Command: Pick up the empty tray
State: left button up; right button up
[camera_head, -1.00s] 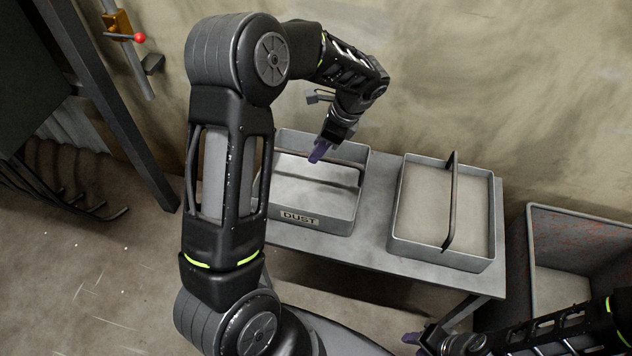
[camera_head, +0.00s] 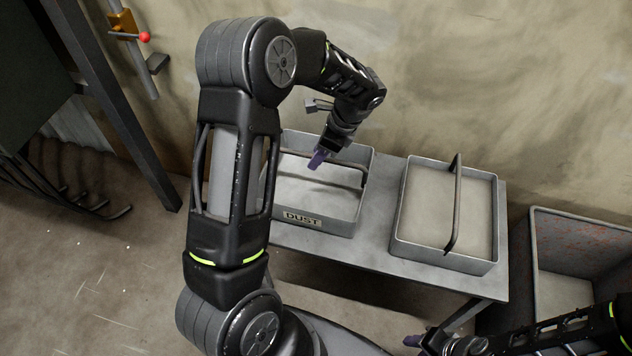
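Two grey open-topped trays stand side by side on a grey metal table. The left tray (camera_head: 339,225) has a "DUST" label on its front wall and a dark bar handle (camera_head: 349,168) across it. The right tray (camera_head: 446,262) has an upright-looking dark bar handle (camera_head: 455,205) and a plain pale inside. I cannot tell for certain which is empty. My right gripper (camera_head: 414,340) shows partly at the bottom, below the table's front edge.
The table (camera_head: 375,245) has a narrow bare strip between the trays. A large grey bin (camera_head: 580,225) with reddish marks inside stands to the right. A wall rises directly behind the table. A dark post (camera_head: 115,120) stands at left.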

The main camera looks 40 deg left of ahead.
pick_arm(q)
jog(key=x, duration=0.5)
jog(key=shift+d, duration=0.15)
dwell(0.3)
grip_shut()
jog(key=shift+w+r, duration=0.1)
dwell(1.1)
